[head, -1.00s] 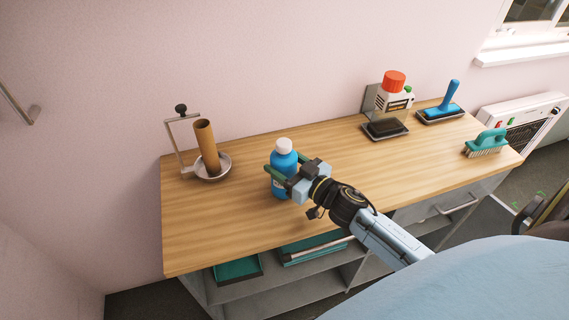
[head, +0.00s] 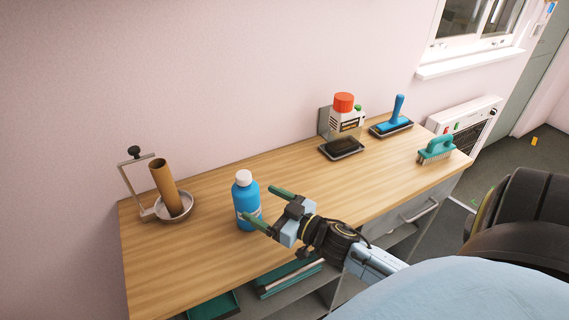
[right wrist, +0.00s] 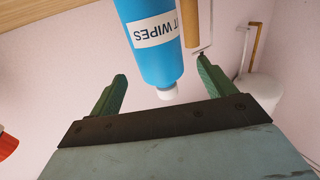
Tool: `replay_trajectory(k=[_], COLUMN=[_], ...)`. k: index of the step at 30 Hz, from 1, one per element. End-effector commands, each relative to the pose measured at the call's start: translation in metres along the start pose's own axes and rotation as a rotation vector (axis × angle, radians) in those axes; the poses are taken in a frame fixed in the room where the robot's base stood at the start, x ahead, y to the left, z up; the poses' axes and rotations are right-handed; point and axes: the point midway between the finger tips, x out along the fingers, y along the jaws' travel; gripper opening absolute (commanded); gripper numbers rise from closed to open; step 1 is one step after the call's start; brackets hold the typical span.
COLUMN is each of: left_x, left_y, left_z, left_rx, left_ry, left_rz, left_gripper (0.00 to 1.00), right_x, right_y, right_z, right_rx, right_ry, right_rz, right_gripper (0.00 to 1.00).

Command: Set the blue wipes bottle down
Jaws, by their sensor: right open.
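The blue wipes bottle (head: 246,206) with a white cap stands upright on the wooden worktop (head: 300,190), near its front edge. My right gripper (head: 270,210) is open and empty, just right of the bottle in the head view. My left gripper is in neither view.
A holder with a brown tube (head: 166,186) in a metal dish stands left of the bottle. Further right are a red-capped container (head: 345,115), a dark tray (head: 342,148), a blue-handled tool (head: 396,112) and a teal brush (head: 436,149). The worktop's middle is clear.

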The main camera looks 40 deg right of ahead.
Motion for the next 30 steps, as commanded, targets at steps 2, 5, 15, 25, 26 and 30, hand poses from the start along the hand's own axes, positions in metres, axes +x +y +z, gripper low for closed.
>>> replay_trajectory(k=[2, 5, 15, 25, 26, 30], left_x=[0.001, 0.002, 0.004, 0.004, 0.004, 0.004], left_y=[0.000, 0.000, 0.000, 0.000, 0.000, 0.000], left_z=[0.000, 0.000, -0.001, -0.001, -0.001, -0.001], left_rx=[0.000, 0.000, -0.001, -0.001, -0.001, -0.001], left_ry=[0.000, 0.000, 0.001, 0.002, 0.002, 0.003], left_rz=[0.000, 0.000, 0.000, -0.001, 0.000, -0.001], left_gripper=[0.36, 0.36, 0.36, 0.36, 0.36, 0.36], right_x=[-0.017, -0.034, -0.060, -0.060, -0.060, -0.057], right_y=[0.000, 0.000, 0.000, 0.000, 0.001, 0.004], right_z=[0.002, 0.001, 0.000, -0.001, -0.001, 0.001], right_rx=[0.003, 0.001, 0.001, 0.000, 0.000, -0.003], right_ry=[-0.003, -0.002, 0.001, -0.001, -0.004, -0.047], right_rz=[0.001, 0.000, 0.000, 0.006, 0.013, 0.101], right_gripper=[0.82, 0.82, 0.82, 0.82, 0.82, 0.82])
